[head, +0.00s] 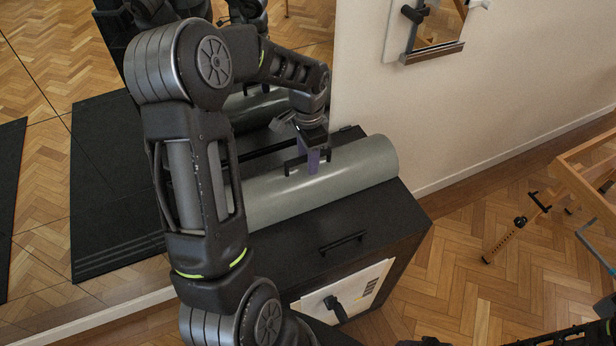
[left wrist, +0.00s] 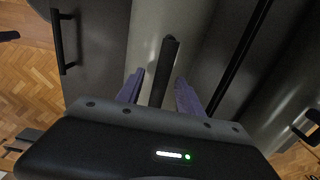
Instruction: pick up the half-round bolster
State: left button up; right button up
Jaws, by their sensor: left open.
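The half-round bolster (head: 275,197) is a long grey-green half cylinder lying flat side down on a black cabinet (head: 375,222). A black bar handle (head: 289,168) stands on its curved top. My left gripper (head: 313,160) is open over the bolster at this handle, its arm covering the bolster's left end. In the left wrist view, the purple fingers of my left gripper (left wrist: 160,92) stand either side of the black handle (left wrist: 169,55), with gaps showing. The bolster (left wrist: 146,38) runs beneath them. I cannot tell whether the fingers touch it. My right gripper is not in view.
A mirror (head: 95,180) beside the cabinet reflects the floor and my arm. The wall (head: 500,80) rises behind the cabinet. Another black handle (head: 342,243) is on the cabinet top. A white panel (head: 375,285) is at its front. A wooden frame (head: 580,180) stands at right.

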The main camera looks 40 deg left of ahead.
pick_arm(q)
jog(key=shift+c, duration=0.5)
grip_shut()
dwell(1.2)
jog(key=shift+r, duration=0.1)
